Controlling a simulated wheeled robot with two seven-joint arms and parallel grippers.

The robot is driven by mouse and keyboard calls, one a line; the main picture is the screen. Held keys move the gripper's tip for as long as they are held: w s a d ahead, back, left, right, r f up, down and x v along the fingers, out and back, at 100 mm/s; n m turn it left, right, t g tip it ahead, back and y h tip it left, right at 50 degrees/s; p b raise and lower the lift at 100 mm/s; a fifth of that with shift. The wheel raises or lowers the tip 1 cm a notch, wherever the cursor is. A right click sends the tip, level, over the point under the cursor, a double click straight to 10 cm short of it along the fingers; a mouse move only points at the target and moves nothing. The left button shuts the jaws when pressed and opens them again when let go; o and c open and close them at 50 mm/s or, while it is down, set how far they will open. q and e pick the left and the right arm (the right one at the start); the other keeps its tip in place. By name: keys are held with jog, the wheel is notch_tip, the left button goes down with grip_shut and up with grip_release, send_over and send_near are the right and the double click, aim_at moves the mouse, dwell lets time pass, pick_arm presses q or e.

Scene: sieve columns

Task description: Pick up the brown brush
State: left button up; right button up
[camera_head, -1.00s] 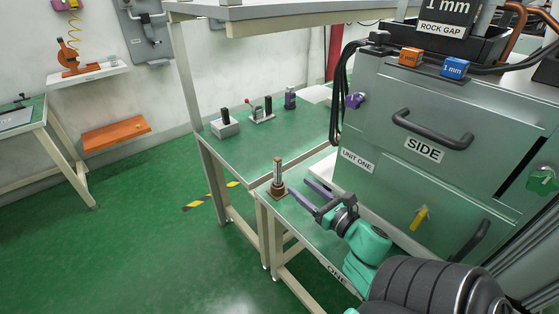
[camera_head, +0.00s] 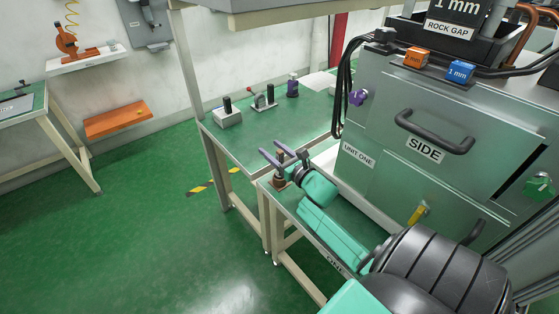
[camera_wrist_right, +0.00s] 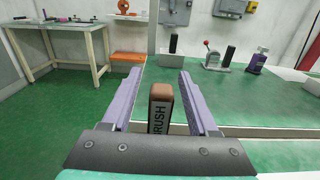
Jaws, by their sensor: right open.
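The brown brush (camera_head: 279,184) stands upright at the far left end of the narrow green bench, partly hidden by my right gripper. In the right wrist view the brush (camera_wrist_right: 161,92) shows a brown top and a dark face lettered "BRUSH". My right gripper (camera_head: 271,148) has its purple fingers spread around it. In the wrist view the right gripper (camera_wrist_right: 159,72) is open, with the brush between its fingers and a gap on each side. My left gripper is not in view.
A grey cabinet (camera_head: 385,175) marked "SIDE" and "UNIT ONE" stands close on the right. Behind is a green table (camera_head: 245,148) with a grey block (camera_head: 228,118), a lever device (camera_head: 262,102) and a purple-black item (camera_head: 292,88). Floor on the left is clear.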

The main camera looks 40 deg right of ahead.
jog(key=shift+s, duration=0.1)
grip_shut()
